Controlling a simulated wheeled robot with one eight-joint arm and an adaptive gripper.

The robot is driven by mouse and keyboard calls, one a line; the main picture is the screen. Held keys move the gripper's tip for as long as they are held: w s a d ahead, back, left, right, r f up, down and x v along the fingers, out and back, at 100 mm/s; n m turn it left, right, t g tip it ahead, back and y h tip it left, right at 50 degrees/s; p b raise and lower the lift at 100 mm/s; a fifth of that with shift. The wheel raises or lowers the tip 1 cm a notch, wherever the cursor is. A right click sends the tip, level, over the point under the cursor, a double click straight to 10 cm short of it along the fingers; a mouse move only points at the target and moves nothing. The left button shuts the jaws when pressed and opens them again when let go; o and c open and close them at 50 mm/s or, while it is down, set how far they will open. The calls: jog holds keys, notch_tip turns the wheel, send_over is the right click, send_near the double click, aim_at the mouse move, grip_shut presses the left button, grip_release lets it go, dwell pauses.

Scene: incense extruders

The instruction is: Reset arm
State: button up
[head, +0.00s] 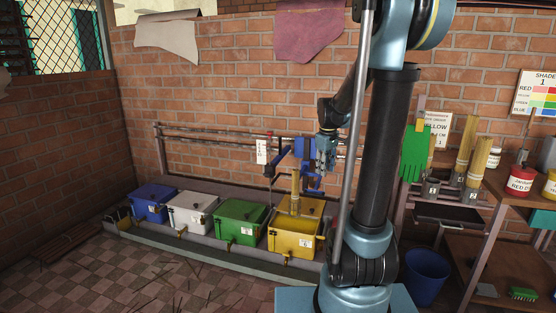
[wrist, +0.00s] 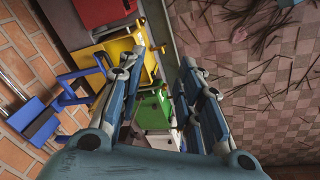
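My gripper (head: 324,158) hangs at the end of my arm in front of the brick wall, above and just right of the yellow box (head: 282,241). In the wrist view my gripper (wrist: 163,62) has its two blue fingers spread apart, with nothing held between them. The yellow box also shows in the wrist view (wrist: 121,57), beyond the left finger. A yellow bundle (head: 295,188) stands upright at the yellow box in the head view. My arm's upper links are bent over above the column.
A blue bracket (head: 281,152) on the wall rail is close to my gripper. Blue (head: 151,205), white (head: 190,215) and green (head: 238,225) boxes stand left of the yellow one. A shelf (head: 497,187) with bundles and jars is at right. The floor (head: 150,270) at front left is fairly open.

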jog(key=s+f+m, duration=0.3)
jog(key=s+m, duration=0.1)
jog(key=s, duration=1.1)
jog(key=s+f+m, duration=0.4)
jog(key=s, duration=1.1)
jog(key=shift+s+f, duration=0.25)
jog(key=shift+f, duration=0.05)
jog(key=shift+w+f, duration=0.2)
jog(key=shift+w, duration=0.2)
